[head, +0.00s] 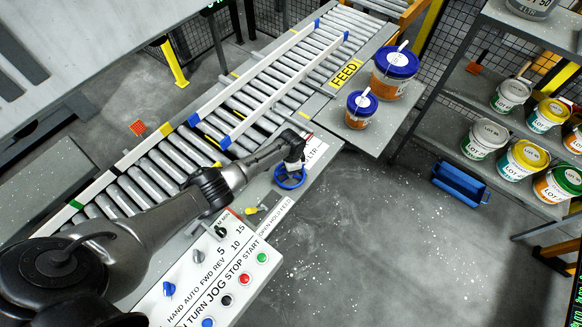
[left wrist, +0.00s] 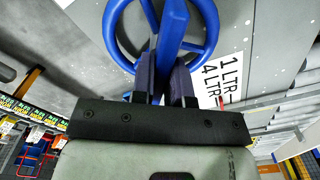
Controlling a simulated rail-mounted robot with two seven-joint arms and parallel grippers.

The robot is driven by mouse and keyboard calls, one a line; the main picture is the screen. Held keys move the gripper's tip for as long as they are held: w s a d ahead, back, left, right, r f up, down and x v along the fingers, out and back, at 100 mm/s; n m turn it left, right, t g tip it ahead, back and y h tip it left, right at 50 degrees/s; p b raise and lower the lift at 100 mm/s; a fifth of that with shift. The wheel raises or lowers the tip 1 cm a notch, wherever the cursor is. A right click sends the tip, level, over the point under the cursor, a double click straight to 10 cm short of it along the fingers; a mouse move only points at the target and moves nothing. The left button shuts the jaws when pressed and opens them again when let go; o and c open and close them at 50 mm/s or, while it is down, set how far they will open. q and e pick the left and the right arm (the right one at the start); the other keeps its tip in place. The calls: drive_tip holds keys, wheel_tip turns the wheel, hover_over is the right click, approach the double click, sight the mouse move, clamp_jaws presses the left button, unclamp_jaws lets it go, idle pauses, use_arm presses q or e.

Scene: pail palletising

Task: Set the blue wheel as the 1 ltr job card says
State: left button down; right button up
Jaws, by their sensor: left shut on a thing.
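The blue wheel (head: 290,177) is a spoked handwheel on the grey panel beside the roller conveyor. My left gripper (head: 294,163) reaches it from the left in the head view. In the left wrist view my left gripper (left wrist: 165,82) is shut on a blue bar of the wheel (left wrist: 205,35), with a dark finger on each side. A white scale label reading 1 LTR and 4 LTR (left wrist: 223,80) lies beside the wheel. The scale's red mark (left wrist: 228,104) shows near its edge. The job card cannot be made out. My right gripper is not in view.
A control panel (head: 222,275) with knobs and buttons lies in front of the wheel. The roller conveyor (head: 185,150) runs behind it. Two blue-lidded pails, a large one (head: 393,75) and a small one (head: 360,108), stand on the feed table. Shelves (head: 437,135) with several pails stand at right.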

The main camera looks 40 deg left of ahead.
use_arm(q)
drive_tip(key=m, duration=0.4)
drive_tip(key=shift+d, duration=0.15)
drive_tip(key=shift+s+r+m+b, duration=0.1)
drive_tip(key=shift+m+b, duration=0.3)
drive_tip(key=shift+m, duration=1.8)
drive_tip(key=c, duration=1.6)
unclamp_jaws()
drive_tip(key=o, duration=0.5)
drive_tip(key=shift+r+p, duration=0.9)
drive_tip(key=shift+r, duration=5.95)
